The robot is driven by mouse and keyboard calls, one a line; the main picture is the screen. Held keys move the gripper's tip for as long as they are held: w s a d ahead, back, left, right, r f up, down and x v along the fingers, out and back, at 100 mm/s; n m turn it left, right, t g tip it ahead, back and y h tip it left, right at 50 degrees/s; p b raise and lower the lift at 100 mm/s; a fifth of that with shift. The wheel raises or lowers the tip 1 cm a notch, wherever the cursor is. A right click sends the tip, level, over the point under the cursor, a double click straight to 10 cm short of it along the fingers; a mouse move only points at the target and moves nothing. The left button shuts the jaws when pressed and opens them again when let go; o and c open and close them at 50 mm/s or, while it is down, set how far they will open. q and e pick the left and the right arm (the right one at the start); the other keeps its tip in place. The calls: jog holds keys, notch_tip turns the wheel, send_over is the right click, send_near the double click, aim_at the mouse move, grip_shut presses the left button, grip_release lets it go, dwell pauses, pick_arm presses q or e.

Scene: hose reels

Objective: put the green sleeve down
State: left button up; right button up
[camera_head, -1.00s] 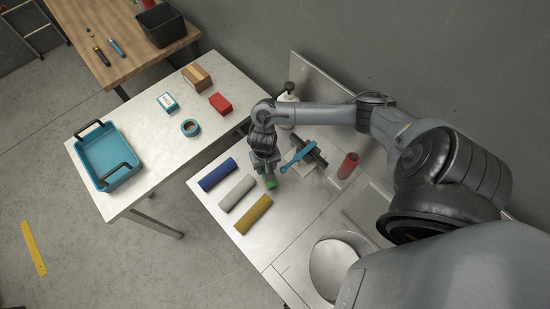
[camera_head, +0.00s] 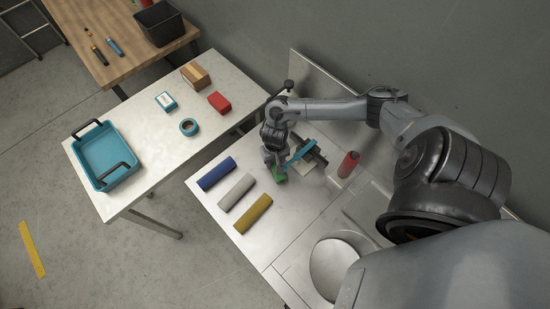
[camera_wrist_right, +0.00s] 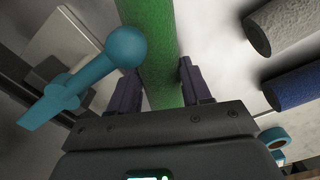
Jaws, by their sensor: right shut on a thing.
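The green sleeve (camera_head: 280,176) is mostly hidden under my right gripper (camera_head: 277,168) in the head view. In the right wrist view the green sleeve (camera_wrist_right: 150,40) runs between the two fingers of my right gripper (camera_wrist_right: 155,85), which is shut on it. I cannot tell whether the sleeve touches the metal bench top. A blue sleeve (camera_head: 216,174), a grey-white sleeve (camera_head: 237,192) and a yellow sleeve (camera_head: 253,214) lie side by side to the left of the gripper. My left gripper is not in view.
A teal lever (camera_head: 301,155) on a dark clamp stands just right of the gripper; its round knob (camera_wrist_right: 126,46) is close in the wrist view. A red cylinder (camera_head: 348,164) stands further right. The side table holds a teal tray (camera_head: 104,183). The bench front is clear.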

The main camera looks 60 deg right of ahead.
jog(key=o, duration=0.9)
jog(key=shift+f, duration=0.1)
jog(key=shift+o, duration=0.9)
notch_tip(320, 180, up, 12)
jog(key=p, duration=0.3)
jog(key=shift+p, duration=0.3)
jog(key=shift+s, duration=0.1)
